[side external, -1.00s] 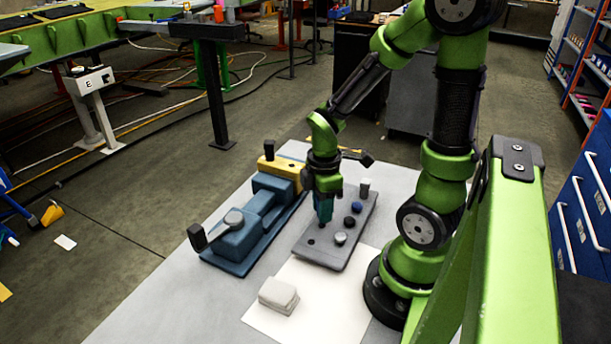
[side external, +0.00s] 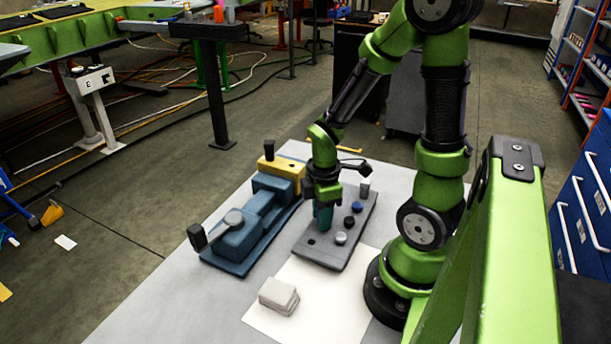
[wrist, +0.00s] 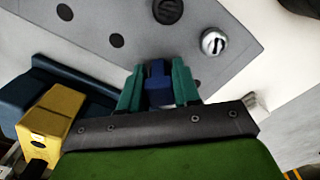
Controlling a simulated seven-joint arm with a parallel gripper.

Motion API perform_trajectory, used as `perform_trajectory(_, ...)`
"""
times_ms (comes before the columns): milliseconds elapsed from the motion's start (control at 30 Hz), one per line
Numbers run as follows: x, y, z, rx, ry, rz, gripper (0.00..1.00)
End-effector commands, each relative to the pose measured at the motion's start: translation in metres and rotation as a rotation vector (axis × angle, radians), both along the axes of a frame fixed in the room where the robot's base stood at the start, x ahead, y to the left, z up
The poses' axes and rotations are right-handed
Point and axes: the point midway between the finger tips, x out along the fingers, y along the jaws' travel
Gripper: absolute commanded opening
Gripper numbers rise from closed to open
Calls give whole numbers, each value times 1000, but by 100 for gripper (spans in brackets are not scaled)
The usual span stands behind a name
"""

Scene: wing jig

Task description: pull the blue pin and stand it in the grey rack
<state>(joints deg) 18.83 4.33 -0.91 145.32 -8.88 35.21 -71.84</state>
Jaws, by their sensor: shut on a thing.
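My gripper (wrist: 158,88) is shut on a blue pin (wrist: 157,81), which sits between its teal fingers in the wrist view. In the side view my gripper (side external: 323,217) is low over the left part of the grey rack (side external: 322,257); the held pin is hidden there. I cannot tell whether the pin's lower end is in a hole. The rack carries a silver-topped pin (side external: 341,238), a black-topped one (side external: 349,221), a blue-topped one (side external: 356,206) and a taller grey one (side external: 365,186). Dark empty holes (wrist: 116,40) show in the wrist view.
A blue jig (side external: 240,236) with a yellow block (side external: 283,167) and a black-ended lever (side external: 197,236) stands left of the rack. A pale block (side external: 278,294) lies on a white sheet (side external: 325,300) in front. The table is bare (side external: 190,295) at front left.

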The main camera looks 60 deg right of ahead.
Motion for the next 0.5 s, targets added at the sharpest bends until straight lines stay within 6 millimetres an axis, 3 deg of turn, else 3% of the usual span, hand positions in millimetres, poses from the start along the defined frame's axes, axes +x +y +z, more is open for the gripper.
perform_trajectory(400,0,0,-4,0,0,-1,1)
perform_trajectory(433,0,0,-4,0,0,-1,36)
perform_trajectory(500,0,0,-4,0,0,0,47)
